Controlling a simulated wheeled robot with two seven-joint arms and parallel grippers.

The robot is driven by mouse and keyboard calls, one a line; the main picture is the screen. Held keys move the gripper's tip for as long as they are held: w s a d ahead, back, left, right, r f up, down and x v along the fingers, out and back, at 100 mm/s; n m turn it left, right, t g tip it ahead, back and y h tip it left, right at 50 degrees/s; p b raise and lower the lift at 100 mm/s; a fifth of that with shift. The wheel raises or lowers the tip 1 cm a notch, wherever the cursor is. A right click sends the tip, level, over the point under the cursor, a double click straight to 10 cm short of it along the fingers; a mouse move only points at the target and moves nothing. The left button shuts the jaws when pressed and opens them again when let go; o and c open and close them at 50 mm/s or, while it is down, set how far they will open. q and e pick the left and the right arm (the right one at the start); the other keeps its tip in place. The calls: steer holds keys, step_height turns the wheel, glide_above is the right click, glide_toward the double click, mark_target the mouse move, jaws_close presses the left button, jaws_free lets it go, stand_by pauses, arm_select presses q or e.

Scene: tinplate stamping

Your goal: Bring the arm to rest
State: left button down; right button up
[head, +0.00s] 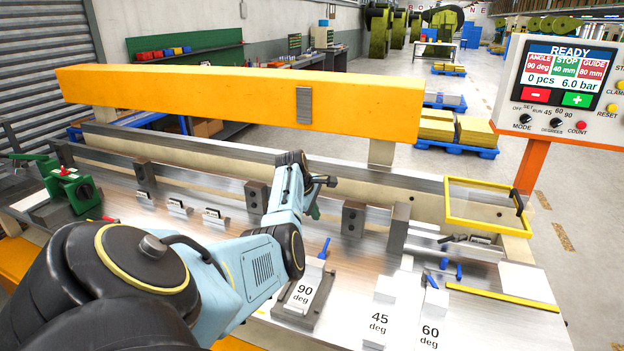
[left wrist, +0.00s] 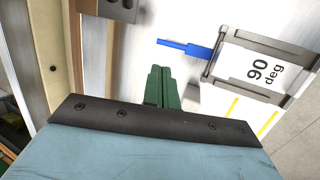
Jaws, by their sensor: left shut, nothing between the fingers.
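My left arm reaches in from the left of the head view, over the steel bench. My left gripper (head: 315,211) is mostly hidden by my wrist; a bit of green finger shows. In the left wrist view its green fingers (left wrist: 160,72) are shut together with nothing between them. They are apart from the 90 deg block (left wrist: 257,70) and its blue lever (left wrist: 187,47). My right gripper is in neither view.
The 90 deg block (head: 303,293), 45 deg block (head: 380,318) and 60 deg block (head: 430,318) stand on the bench. A yellow beam (head: 230,95) spans the back. A yellow-framed guard (head: 487,222) and control panel (head: 562,85), reading READY, are at right.

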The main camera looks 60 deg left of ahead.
arm_select(q)
steer(key=shift+v, duration=1.25)
steer(key=shift+w, duration=0.15)
